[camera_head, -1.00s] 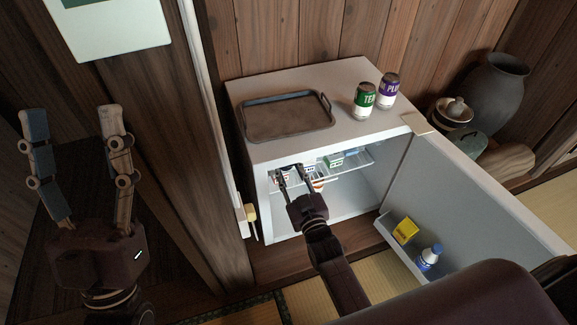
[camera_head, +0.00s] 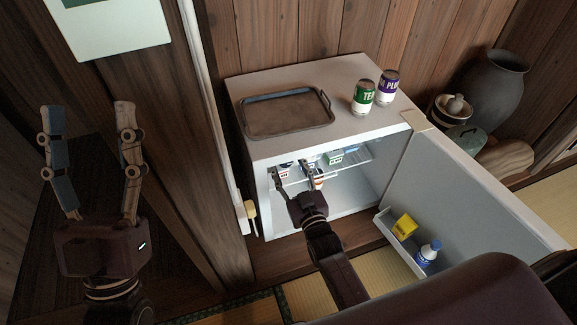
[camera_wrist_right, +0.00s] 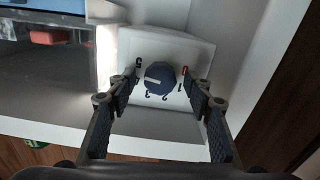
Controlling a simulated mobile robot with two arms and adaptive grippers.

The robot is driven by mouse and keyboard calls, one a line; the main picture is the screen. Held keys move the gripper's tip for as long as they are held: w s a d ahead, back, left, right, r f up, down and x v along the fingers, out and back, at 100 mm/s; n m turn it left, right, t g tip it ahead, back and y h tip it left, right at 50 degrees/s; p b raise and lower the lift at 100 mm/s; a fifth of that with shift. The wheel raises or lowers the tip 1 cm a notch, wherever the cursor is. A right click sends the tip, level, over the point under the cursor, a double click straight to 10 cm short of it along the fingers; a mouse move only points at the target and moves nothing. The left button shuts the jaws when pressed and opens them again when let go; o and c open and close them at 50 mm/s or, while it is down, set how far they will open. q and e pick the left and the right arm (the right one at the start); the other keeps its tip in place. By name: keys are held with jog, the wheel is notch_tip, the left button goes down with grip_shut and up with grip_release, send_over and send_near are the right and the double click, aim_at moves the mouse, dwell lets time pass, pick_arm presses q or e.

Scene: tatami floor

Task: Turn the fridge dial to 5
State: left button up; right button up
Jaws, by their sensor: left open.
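The fridge dial (camera_wrist_right: 160,78) is a dark blue-grey round knob on a white housing (camera_wrist_right: 195,50) in the right wrist view. Its white pointer mark points left, below the 5; the exact number is hard to read. Small dark numbers and a red mark surround it. My right gripper (camera_wrist_right: 161,84) is open, one finger on each side of the dial, seemingly apart from it. In the head view this gripper (camera_head: 291,169) reaches into the open white fridge (camera_head: 345,205); the dial cannot be made out there. My left gripper (camera_head: 94,118) is open and empty at the left.
The fridge door (camera_head: 455,190) stands open to the right, its shelf holding a yellow box (camera_head: 405,226) and a bottle (camera_head: 428,253). A tray (camera_head: 288,122) and two cans (camera_head: 363,98) stand on top. A wooden post (camera_head: 170,150) stands left of the fridge.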

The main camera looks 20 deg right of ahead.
jog(key=s, duration=1.2)
jog(key=shift+d, duration=0.2)
